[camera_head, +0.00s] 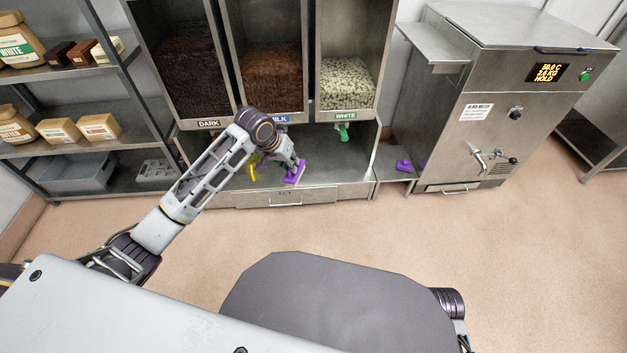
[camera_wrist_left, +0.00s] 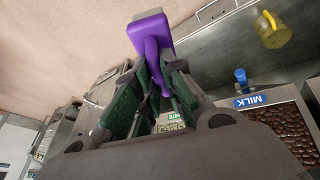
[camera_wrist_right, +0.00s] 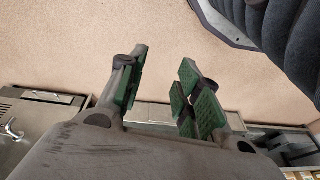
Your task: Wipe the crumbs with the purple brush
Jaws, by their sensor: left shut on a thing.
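The purple brush (camera_head: 295,175) is in my left gripper (camera_head: 291,164), over the metal shelf under the dispensers in the head view. In the left wrist view the brush (camera_wrist_left: 150,28) sticks out past the tips of my left gripper (camera_wrist_left: 156,88), which is shut on its handle. Whether the brush touches the shelf surface, I cannot tell. I cannot make out any crumbs. My right gripper (camera_wrist_right: 163,70) shows only in its own wrist view, with its green-padded fingers apart and nothing between them, above the floor.
A yellow object (camera_head: 253,172) is left of the brush. The green-handled WHITE outlet (camera_head: 343,131) hangs above the shelf (camera_head: 335,168). Purple pieces (camera_head: 403,165) lie on a side ledge by the steel machine (camera_head: 500,105). A stocked rack (camera_head: 75,75) stands left. The floor is open.

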